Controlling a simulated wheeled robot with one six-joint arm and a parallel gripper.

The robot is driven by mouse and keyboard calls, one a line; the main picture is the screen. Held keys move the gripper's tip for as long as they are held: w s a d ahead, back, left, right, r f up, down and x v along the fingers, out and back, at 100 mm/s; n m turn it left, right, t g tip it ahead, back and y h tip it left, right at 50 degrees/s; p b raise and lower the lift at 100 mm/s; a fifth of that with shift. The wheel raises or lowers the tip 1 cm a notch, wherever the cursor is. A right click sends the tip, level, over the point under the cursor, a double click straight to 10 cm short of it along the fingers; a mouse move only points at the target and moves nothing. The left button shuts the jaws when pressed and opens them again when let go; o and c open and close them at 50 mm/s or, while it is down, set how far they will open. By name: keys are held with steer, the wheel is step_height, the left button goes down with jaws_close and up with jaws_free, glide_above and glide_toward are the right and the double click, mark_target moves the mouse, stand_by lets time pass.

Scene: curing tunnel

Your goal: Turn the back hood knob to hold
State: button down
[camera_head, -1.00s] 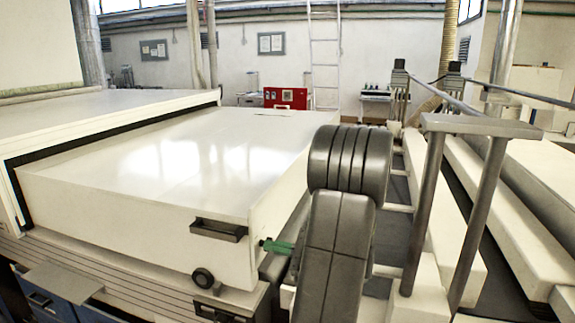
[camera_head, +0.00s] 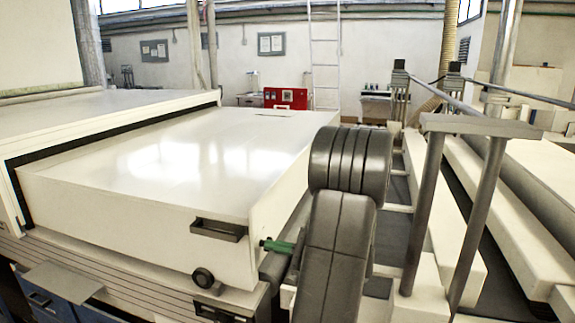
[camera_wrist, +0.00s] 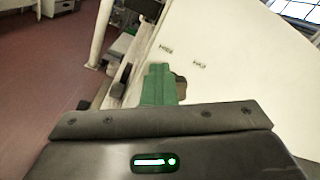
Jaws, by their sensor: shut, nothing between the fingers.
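The white hood (camera_head: 150,165) stands at left centre in the head view. In the wrist view its white side panel (camera_wrist: 235,70) slants across the right and bears two small dark labels, too blurred to read surely. A brownish dark knob-like piece (camera_wrist: 181,88) shows on this panel, just right of my green fingers; the fingers hide much of it. Its turned position cannot be told. My gripper (camera_wrist: 160,69) is shut, with the fingers together at the panel. In the head view my gripper (camera_head: 264,243) reaches the hood's right side; contact is unclear.
A grey post frame (camera_head: 480,125) and long pale beams stand at right. In the wrist view, open reddish floor (camera_wrist: 45,80) lies at left.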

steer(key=shift+w+r, duration=0.15)
steer(key=shift+w+d+r+p, duration=0.15)
steer(key=shift+w+r+p, duration=0.2)
steer(key=shift+p, duration=0.2)
steer(key=shift+w, duration=0.1)
steer(key=shift+w+d, duration=0.1)
steer(key=shift+w, duration=0.3)
steer(key=shift+d, duration=0.1)
steer(key=shift+r+p, duration=0.15)
steer(key=shift+p, duration=0.15)
